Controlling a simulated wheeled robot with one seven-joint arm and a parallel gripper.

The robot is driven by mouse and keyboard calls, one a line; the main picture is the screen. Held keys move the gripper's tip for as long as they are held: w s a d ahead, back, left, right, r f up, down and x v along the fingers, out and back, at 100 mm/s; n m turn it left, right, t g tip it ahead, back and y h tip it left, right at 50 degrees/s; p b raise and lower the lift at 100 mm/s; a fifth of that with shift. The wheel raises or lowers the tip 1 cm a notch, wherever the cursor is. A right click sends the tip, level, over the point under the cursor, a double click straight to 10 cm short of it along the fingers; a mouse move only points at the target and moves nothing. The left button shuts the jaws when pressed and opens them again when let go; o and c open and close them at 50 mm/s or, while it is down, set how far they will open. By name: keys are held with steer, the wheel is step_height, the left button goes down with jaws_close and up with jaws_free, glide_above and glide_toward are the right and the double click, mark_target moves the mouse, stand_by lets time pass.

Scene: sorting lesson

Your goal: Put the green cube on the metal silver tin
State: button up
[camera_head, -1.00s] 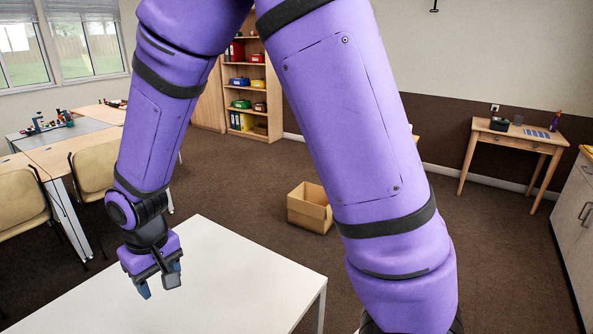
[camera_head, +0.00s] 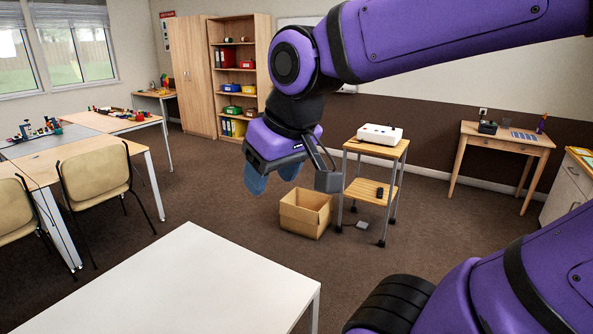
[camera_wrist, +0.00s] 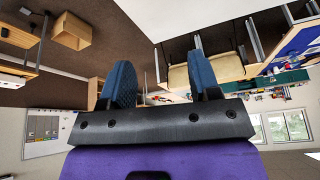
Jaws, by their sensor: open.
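My gripper (camera_head: 273,177) is open and empty, raised in the middle of the head view with its blue fingers pointing down. In the wrist view both fingers of my gripper (camera_wrist: 161,78) are spread apart with nothing between them. I cannot make out the green cube or the metal silver tin in either view. Small coloured objects (camera_head: 40,128) stand on the tables at the left, too small to tell apart.
A bare white table (camera_head: 190,285) is in the foreground. A cardboard box (camera_head: 305,213) sits on the floor beside a wooden trolley (camera_head: 372,190) bearing a white device (camera_head: 380,134). Chairs (camera_head: 95,177) stand at left, a wooden desk (camera_head: 505,142) at right.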

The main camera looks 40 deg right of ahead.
steer(key=shift+t, duration=0.3)
steer(key=shift+s+d+r, duration=0.15)
steer(key=shift+s+d, duration=0.1)
steer(key=shift+s, duration=0.35)
steer(key=shift+s+d+r, duration=0.2)
steer(key=shift+s+d, duration=0.1)
steer(key=shift+s, duration=0.35)
steer(key=shift+s+d+r, duration=0.15)
steer(key=shift+s+d, duration=0.1)
steer(key=shift+s, duration=0.35)
